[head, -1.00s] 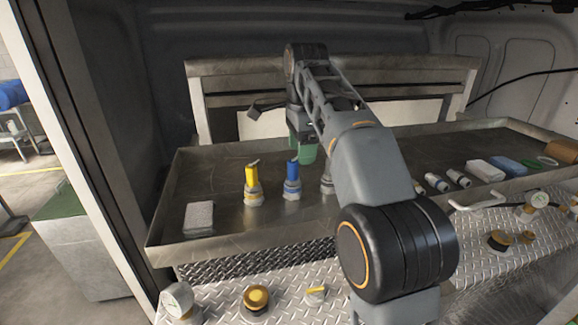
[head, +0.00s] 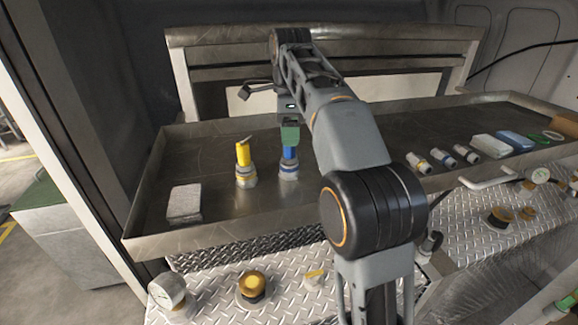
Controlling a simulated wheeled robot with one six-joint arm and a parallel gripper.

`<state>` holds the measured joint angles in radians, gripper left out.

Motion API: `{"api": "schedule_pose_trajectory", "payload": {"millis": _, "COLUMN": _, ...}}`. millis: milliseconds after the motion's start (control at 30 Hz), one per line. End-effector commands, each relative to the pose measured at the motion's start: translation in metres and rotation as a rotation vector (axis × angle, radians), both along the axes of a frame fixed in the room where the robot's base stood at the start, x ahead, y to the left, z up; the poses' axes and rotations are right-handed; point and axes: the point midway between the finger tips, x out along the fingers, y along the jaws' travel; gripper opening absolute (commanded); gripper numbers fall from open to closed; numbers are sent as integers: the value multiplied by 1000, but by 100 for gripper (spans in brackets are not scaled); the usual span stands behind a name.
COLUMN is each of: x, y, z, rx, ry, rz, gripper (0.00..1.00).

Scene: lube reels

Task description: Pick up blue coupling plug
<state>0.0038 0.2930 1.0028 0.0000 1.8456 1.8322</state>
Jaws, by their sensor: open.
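The blue coupling plug (head: 289,166) stands upright in the metal tray (head: 215,215), with a blue top and a grey metal base. My gripper (head: 290,140), with green fingers, is directly over the plug in the head view and overlaps its top. The jaws are open. I cannot tell whether the fingers surround the blue top or sit just behind or in front of it. A yellow coupling plug (head: 245,168) stands upright just left of the blue one.
A grey block (head: 184,203) lies at the tray's left. Gauges and knobs (head: 252,285) sit on the tread plate in front. My arm covers the tray's middle.

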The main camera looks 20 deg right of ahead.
Motion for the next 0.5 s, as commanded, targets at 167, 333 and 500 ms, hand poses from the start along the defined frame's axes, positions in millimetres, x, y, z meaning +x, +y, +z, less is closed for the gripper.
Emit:
{"api": "schedule_pose_trajectory", "payload": {"millis": 167, "x": 0, "y": 1, "z": -16, "rx": 0, "ry": 3, "rz": 3, "gripper": 61}}
{"api": "schedule_pose_trajectory", "payload": {"millis": 333, "x": 0, "y": 1, "z": -38, "rx": 0, "ry": 3, "rz": 3, "gripper": 61}}
{"api": "schedule_pose_trajectory", "payload": {"millis": 500, "x": 0, "y": 1, "z": -51, "rx": 0, "ry": 0, "rz": 3, "gripper": 61}}
